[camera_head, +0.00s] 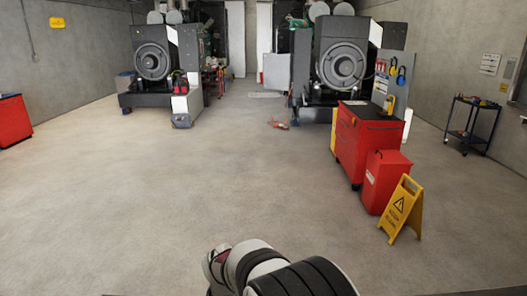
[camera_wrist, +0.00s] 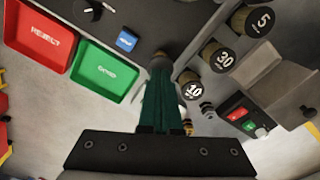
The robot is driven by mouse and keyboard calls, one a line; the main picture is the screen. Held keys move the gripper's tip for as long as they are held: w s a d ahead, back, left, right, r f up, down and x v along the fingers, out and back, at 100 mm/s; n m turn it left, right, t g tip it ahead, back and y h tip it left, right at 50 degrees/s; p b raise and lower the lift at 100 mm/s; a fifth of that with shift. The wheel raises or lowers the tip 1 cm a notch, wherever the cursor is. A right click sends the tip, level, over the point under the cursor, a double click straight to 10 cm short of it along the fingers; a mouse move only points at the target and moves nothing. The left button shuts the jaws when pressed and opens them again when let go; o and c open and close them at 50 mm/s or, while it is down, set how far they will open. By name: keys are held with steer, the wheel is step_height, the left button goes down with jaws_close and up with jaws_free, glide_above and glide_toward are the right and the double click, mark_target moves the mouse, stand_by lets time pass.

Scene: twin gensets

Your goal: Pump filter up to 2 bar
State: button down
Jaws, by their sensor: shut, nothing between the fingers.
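In the wrist view my gripper (camera_wrist: 161,66) is shut and empty, its dark green fingers pointing up the picture. The fingertips are left of the cylinder marked 30, with a gap in the picture. A box with a red and a green button (camera_wrist: 243,119) is at the right. I cannot make out a pump or a pressure gauge. The head view does not show my fingers.
A red tray (camera_wrist: 40,37) marked REJECT, a green tray (camera_wrist: 103,72) and a small blue block (camera_wrist: 126,40) lie upper left. In the head view two gensets (camera_head: 152,62) (camera_head: 341,65) stand behind, with red cabinets (camera_head: 367,145) and a yellow sign (camera_head: 402,207) at right. The middle floor is clear.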

steer(key=shift+f, duration=1.35)
steer(key=shift+r, duration=1.6)
steer(key=shift+r, duration=1.8)
steer(key=s+d+r+m, duration=0.5)
steer(key=s+d+r, duration=0.1)
steer(key=s+d, duration=0.2)
steer(key=s+d+m+y, duration=0.1)
steer(key=s+d+m, duration=0.1)
steer(key=s, duration=0.5)
steer(key=s+d+r+m, duration=0.1)
steer(key=s+d+m, duration=0.2)
steer(key=s, duration=0.5)
steer(key=shift+d+m+y, duration=0.2)
steer(key=shift+m+y, duration=0.2)
steer(key=shift+m, duration=0.4)
